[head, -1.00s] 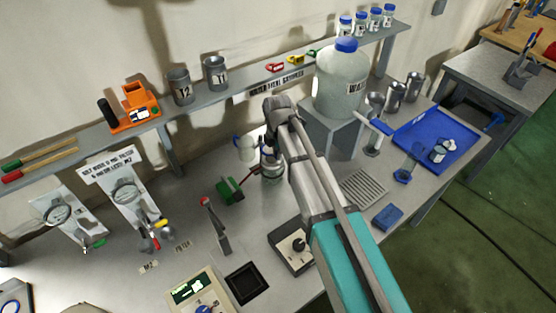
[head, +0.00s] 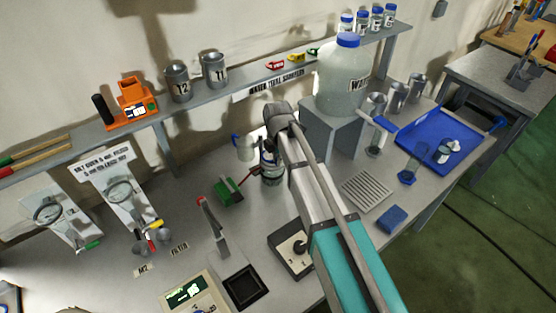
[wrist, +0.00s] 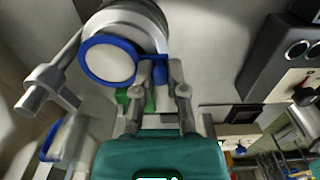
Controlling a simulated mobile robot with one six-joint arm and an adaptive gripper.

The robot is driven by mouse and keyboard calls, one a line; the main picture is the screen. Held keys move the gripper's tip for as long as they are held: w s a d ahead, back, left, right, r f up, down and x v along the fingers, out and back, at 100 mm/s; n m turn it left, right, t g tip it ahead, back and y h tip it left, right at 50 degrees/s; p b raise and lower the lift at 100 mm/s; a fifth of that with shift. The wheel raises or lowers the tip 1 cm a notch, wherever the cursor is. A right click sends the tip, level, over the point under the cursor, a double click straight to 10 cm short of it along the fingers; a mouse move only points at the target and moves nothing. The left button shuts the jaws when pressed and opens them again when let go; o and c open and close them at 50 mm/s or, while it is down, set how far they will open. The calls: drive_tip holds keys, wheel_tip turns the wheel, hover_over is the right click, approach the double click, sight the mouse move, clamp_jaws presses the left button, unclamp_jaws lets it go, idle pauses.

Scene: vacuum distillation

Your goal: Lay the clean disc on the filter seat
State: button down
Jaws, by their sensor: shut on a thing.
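In the wrist view a white disc (wrist: 107,61) sits inside a blue ring (wrist: 84,75). A blue stem (wrist: 161,90) runs from the ring's side between my fingers. My gripper (wrist: 161,66) is shut on this blue holder. The ring overlaps the round silver filter body (wrist: 150,17) in the picture; I cannot tell whether they touch. The filter seat itself is hidden or not clear. In the head view the filter stand (head: 270,166) is partly visible beside my arm, which hides my gripper there.
A green clamp (head: 229,192) and a jug (head: 245,148) with a blue handle stand close to the filter. The water carboy (head: 343,80) on its grey block is to the right. A blue tray (head: 467,128) lies farther right. The shelf (head: 205,105) runs behind.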

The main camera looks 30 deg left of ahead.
drive_tip(key=shift+f, duration=0.15)
drive_tip(key=c, duration=0.7)
unclamp_jaws()
wheel_tip(320, 180, up, 12)
drive_tip(key=p, duration=1.2)
drive_tip(key=shift+d, duration=0.1)
idle(0.5)
